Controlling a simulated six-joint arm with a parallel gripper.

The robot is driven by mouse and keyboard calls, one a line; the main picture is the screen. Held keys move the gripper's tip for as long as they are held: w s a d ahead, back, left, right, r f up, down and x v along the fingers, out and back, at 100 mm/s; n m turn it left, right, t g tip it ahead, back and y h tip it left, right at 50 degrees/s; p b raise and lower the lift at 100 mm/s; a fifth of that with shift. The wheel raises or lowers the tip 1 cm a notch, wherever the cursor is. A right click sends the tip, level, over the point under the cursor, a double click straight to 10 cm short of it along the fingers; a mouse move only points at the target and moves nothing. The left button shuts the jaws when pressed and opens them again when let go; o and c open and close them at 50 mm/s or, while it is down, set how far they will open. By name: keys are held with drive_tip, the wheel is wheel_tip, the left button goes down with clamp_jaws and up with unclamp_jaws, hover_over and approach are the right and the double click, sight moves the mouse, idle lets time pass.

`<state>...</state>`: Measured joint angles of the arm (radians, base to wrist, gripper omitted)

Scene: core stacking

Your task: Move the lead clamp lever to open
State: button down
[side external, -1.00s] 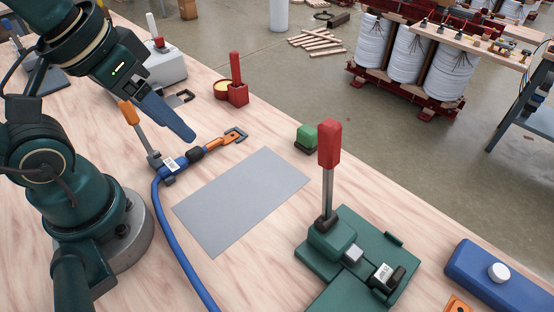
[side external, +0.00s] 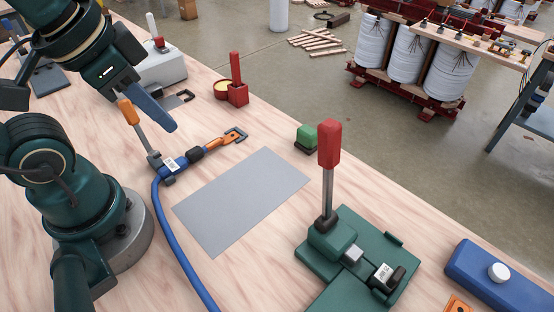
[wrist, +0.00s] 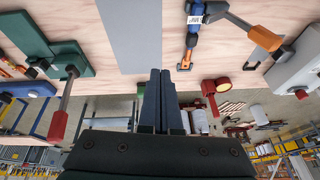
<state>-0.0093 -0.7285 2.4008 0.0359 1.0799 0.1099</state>
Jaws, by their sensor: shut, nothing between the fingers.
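A blue lead clamp (side external: 172,165) with a white label lies on the wooden bench, with a blue cable running from it. A lever with an orange handle (side external: 129,112) stands up from it, leaning to the left in the side view. In the wrist view the orange handle (wrist: 214,10) and the clamp (wrist: 194,20) show at the top right. An orange hook-shaped end (side external: 231,137) lies at the clamp's far end. My gripper (side external: 171,127) is shut and empty, in the air to the right of the orange handle, apart from it. Its fingers (wrist: 161,75) lie together in the wrist view.
A green fixture (side external: 335,240) with an upright red-handled lever (side external: 329,145) stands at the right. A grey plate (side external: 243,200) lies mid-bench. A red holder (side external: 237,93), a green button block (side external: 306,138), a grey box (side external: 162,68) and a blue box (side external: 500,275) stand around.

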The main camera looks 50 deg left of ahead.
drive_tip(key=s+a+r+g+y, duration=0.1)
drive_tip(key=a+r+g+y, duration=0.15)
drive_tip(key=a+r, duration=0.25)
drive_tip(key=n+g, duration=0.1)
drive_tip(key=g, duration=0.1)
hover_over(133, 120)
drive_tip(key=d, duration=0.3)
drive_tip(key=shift+h, duration=0.25)
drive_tip(key=x, duration=0.3)
drive_tip(key=d+x, duration=0.1)
drive_tip(key=x, duration=0.4)
drive_tip(key=shift+d+f, duration=0.25)
drive_tip(key=shift+f, duration=0.3)
drive_tip(key=shift+w+a+f, duration=0.1)
drive_tip(key=shift+a+f, duration=0.05)
drive_tip(key=shift+a, duration=0.3)
drive_tip(key=shift+a+f, duration=0.15)
drive_tip(key=shift+a, duration=0.25)
drive_tip(key=shift+a, duration=0.1)
